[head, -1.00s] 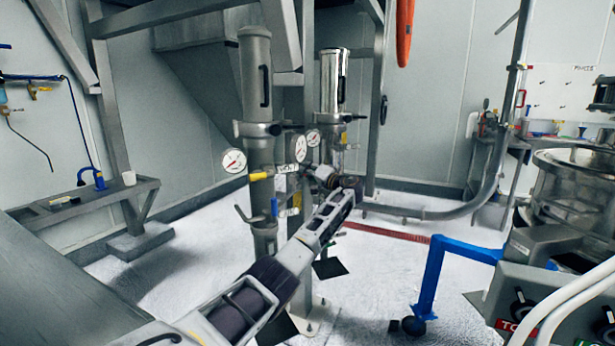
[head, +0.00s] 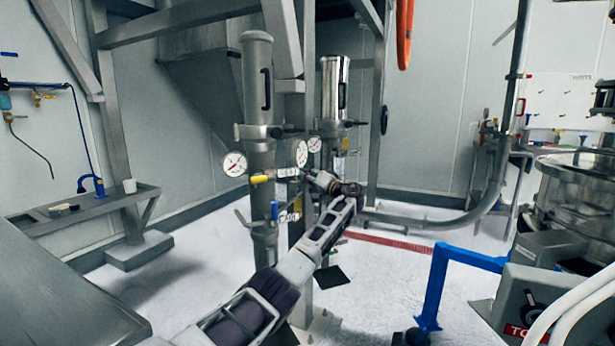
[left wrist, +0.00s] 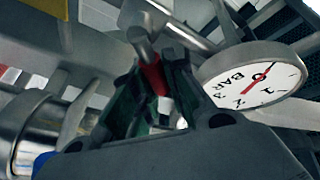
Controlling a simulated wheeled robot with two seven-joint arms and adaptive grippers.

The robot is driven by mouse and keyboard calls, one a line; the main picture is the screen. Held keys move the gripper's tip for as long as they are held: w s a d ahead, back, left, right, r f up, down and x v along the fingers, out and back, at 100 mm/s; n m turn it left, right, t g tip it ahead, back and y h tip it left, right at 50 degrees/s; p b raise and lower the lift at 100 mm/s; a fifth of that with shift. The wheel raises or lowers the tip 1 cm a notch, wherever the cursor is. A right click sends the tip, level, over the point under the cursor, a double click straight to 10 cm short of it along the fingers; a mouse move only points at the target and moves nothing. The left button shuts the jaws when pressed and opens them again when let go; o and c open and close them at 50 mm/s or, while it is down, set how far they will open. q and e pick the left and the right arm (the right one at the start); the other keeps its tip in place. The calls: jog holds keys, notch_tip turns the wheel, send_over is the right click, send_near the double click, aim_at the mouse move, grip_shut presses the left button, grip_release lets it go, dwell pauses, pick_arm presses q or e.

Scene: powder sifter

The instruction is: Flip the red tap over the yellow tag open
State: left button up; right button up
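My left gripper (head: 320,183) reaches in among the pipes and gauges beside the two upright cylinders. In the left wrist view, its two dark fingers (left wrist: 155,95) stand apart, one on each side of a red tap handle (left wrist: 153,76). I cannot tell whether they touch it. A yellow piece (left wrist: 45,8) shows at the top left of the wrist view; I cannot tell if it is the tag. In the head view, the gripper hides the red tap, and a yellow piece (head: 259,179) sits on the front cylinder's pipework. My right gripper is not in view.
A white pressure gauge (left wrist: 255,75) is close to the right finger. More gauges (head: 235,164) and a blue handle (head: 274,210) sit around the front cylinder (head: 257,85). A blue frame (head: 440,280) and machine stand at the right. A bench (head: 90,205) is at the left.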

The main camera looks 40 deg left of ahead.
pick_arm(q)
jog(key=o, duration=0.5)
jog(key=shift+c, duration=0.2)
